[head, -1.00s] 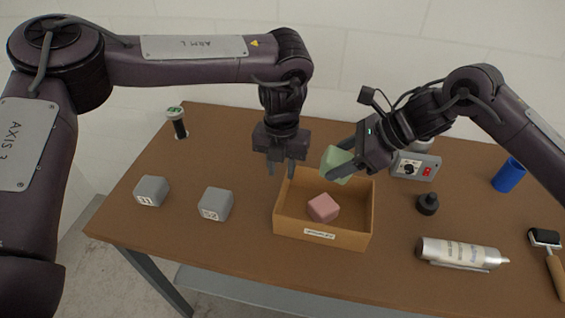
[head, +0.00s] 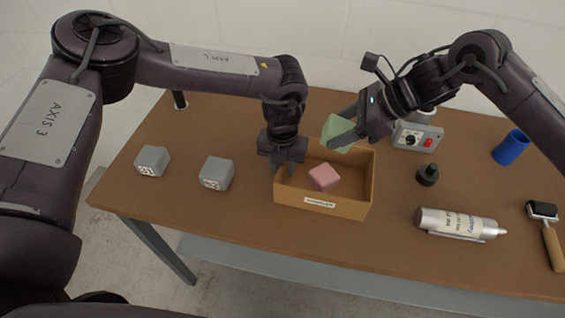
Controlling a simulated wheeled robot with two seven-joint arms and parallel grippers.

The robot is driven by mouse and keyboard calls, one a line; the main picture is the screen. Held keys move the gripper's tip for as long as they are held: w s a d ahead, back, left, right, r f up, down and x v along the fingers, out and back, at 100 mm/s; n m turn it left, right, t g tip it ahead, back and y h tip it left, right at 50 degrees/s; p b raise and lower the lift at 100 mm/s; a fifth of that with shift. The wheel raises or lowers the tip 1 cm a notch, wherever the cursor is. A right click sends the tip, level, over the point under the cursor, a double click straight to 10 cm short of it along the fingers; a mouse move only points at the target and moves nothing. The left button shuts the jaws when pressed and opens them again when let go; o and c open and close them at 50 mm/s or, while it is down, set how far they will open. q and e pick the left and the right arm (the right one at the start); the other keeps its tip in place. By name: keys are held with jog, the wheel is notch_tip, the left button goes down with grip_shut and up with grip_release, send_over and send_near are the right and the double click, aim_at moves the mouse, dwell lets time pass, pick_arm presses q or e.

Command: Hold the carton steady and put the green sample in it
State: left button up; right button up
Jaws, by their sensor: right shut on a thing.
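The open brown carton (head: 345,207) stands on the table with a pink block (head: 324,177) inside. My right gripper (head: 345,130) is shut on the green sample (head: 339,133) and holds it tilted above the carton's back edge. My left gripper (head: 285,168) points down at the carton's back left corner, its fingers apart and close to the left wall. Whether the fingers touch the wall is hard to tell.
Two grey blocks, (head: 153,160) and (head: 217,173), stand left of the carton. To the right are a black knob-like piece (head: 427,175), a silver bottle (head: 455,223), a blue cup (head: 510,148), a roller (head: 543,212) and a grey box with a red switch (head: 418,137).

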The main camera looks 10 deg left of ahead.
pick_arm(q)
grip_shut()
pick_arm(e)
jog(key=shift+f, duration=5.5)
jog(key=o, duration=1)
jog(key=shift+f, duration=0.1)
jog(key=shift+o, duration=0.2)
jog(key=v, duration=1.2)
